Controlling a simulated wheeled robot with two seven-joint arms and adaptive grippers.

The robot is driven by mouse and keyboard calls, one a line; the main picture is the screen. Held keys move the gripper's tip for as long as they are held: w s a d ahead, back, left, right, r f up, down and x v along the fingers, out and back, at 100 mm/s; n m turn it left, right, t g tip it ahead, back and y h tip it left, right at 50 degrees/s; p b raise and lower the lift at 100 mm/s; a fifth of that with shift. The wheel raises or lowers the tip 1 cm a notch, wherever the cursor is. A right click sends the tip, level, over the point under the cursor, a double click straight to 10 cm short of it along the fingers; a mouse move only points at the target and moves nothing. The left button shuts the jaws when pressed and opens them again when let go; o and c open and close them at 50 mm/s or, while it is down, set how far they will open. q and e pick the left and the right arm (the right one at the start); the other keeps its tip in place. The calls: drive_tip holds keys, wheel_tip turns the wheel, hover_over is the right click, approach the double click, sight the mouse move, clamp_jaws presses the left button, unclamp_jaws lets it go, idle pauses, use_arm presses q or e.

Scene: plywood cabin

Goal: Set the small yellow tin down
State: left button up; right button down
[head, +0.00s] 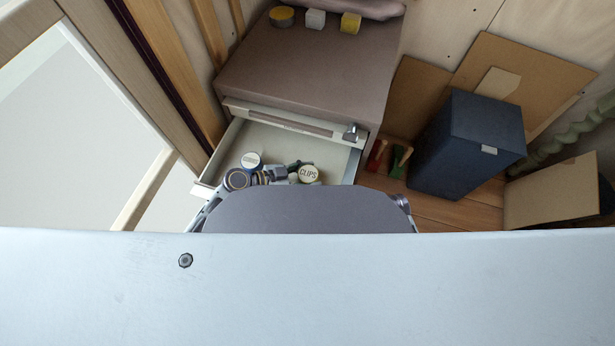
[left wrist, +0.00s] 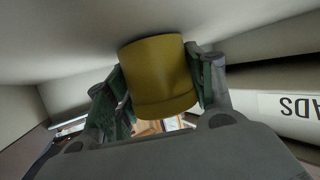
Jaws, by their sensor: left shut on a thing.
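The small yellow tin (left wrist: 160,78) is between the two green-padded fingers of my left gripper (left wrist: 158,88), which is shut on it. Its end meets or nearly meets a pale surface in the left wrist view; I cannot tell whether they touch. In the head view, my left gripper (head: 294,172) is inside the open drawer (head: 285,143), at a yellow-sided tin with a pale lid marked CLIPS (head: 308,174), which looks like the held one. My right gripper is not in view.
A blue tin with a pale lid (head: 251,160) stands in the drawer, left of the gripper. A dark blue box (head: 468,145) stands right.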

use_arm(q)
drive_tip(key=shift+f, duration=0.2)
idle(0.3)
drive_tip(key=o, duration=1.2)
drive_tip(key=shift+r, duration=0.15)
drive_tip(key=shift+v, duration=3.75)
